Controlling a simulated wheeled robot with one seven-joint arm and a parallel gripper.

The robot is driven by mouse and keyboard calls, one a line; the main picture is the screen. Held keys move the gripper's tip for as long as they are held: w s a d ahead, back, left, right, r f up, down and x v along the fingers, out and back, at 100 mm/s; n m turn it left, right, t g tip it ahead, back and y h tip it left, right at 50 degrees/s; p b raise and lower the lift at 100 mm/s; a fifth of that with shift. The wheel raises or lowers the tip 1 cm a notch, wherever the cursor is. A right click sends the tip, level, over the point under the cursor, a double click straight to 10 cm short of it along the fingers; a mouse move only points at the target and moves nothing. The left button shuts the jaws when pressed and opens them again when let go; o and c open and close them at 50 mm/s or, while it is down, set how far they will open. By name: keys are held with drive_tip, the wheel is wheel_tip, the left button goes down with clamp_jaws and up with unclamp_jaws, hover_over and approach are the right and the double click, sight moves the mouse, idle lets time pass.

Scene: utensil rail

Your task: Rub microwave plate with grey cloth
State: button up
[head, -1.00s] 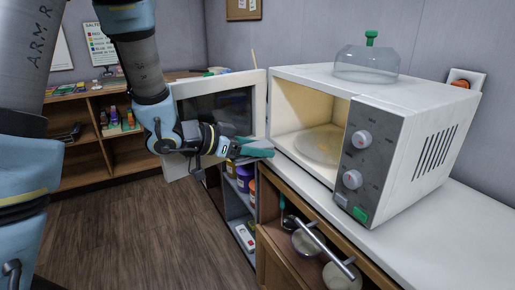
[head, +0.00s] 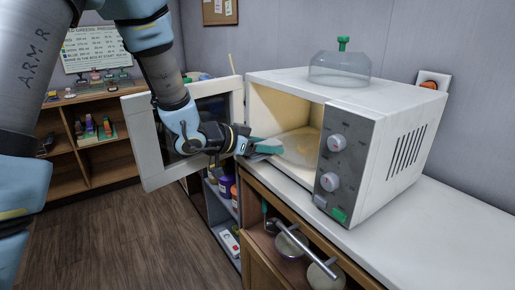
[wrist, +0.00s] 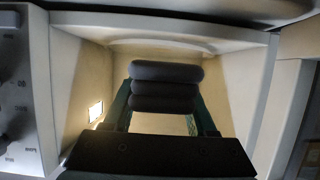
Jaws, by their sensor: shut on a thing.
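The white microwave (head: 395,107) stands on the counter with its door (head: 150,150) swung open to the left. The round microwave plate (head: 300,146) lies inside on the cavity floor. My gripper (head: 272,147), with teal fingers, is at the mouth of the cavity, just left of the plate. In the wrist view my gripper (wrist: 163,112) is shut on the grey cloth (wrist: 165,87), which looks like a dark bundle of rolls between the fingers. The cloth is hardly visible in the head view. I cannot tell whether it touches the plate.
The cavity walls (wrist: 233,85) lie close on both sides of my gripper. A clear dome with a green knob (head: 340,68) sits on top of the microwave. Below the counter (head: 385,215) is an open shelf with pans (head: 291,246). The wooden floor at left is clear.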

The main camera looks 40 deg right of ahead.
sight(299, 152)
drive_tip(key=shift+d+r+x, duration=0.15)
drive_tip(key=shift+r+x, duration=0.25)
drive_tip(key=shift+x, duration=1.5)
drive_tip(key=shift+d+r+x, duration=0.2)
drive_tip(key=shift+r+x, duration=0.25)
drive_tip(key=shift+x, duration=1.4)
drive_tip(key=shift+d+r+x, duration=0.15)
drive_tip(key=shift+r+x, duration=0.25)
drive_tip(key=shift+x, duration=1.5)
drive_tip(key=shift+f+b, duration=0.55)
drive_tip(key=shift+f, duration=0.1)
